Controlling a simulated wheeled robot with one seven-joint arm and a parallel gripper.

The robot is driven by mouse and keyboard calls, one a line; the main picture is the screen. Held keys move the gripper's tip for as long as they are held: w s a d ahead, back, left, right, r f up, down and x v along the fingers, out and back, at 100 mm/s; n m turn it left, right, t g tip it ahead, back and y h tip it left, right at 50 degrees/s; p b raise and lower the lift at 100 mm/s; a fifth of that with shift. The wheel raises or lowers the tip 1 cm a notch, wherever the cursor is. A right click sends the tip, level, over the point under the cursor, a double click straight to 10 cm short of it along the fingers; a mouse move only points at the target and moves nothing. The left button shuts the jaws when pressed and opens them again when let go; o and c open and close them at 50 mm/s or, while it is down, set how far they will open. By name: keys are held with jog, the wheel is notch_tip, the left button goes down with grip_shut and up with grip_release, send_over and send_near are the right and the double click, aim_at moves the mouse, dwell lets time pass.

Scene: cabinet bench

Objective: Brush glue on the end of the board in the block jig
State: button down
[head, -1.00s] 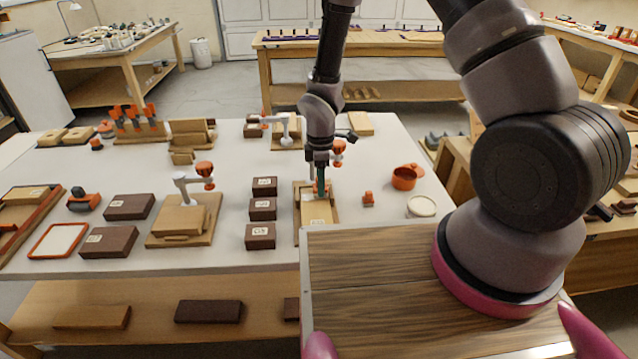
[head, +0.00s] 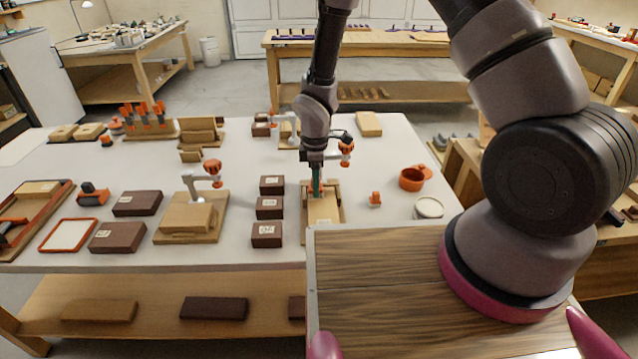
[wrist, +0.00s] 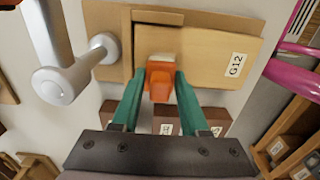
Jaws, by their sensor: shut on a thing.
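My gripper (head: 316,186) points down over the block jig (head: 339,212), near the far end of the board. In the wrist view, my gripper's teal fingers (wrist: 160,84) are shut on an orange-handled brush (wrist: 160,78). Its pale tip lies over the end region of the pale wooden board (wrist: 205,62), which bears a G12 label. I cannot tell whether the tip touches the wood, and no glue can be made out. The jig (wrist: 105,18) shows as wooden strips along the board, beside a grey clamp (wrist: 75,72). An orange glue pot (head: 412,180) stands to the right.
Dark labelled blocks (head: 268,208) stand in a row left of the jig. A small orange piece (head: 375,199) and a round white-topped tub (head: 429,207) sit to the right. Another clamp jig (head: 190,222) stands further left. An orange-knobbed clamp (head: 346,148) rises behind my gripper.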

jog(key=shift+s, duration=0.1)
jog(key=shift+d+r, duration=0.15)
jog(key=shift+d, duration=1.5)
notch_tip(320, 180, up, 6)
dwell(0.7)
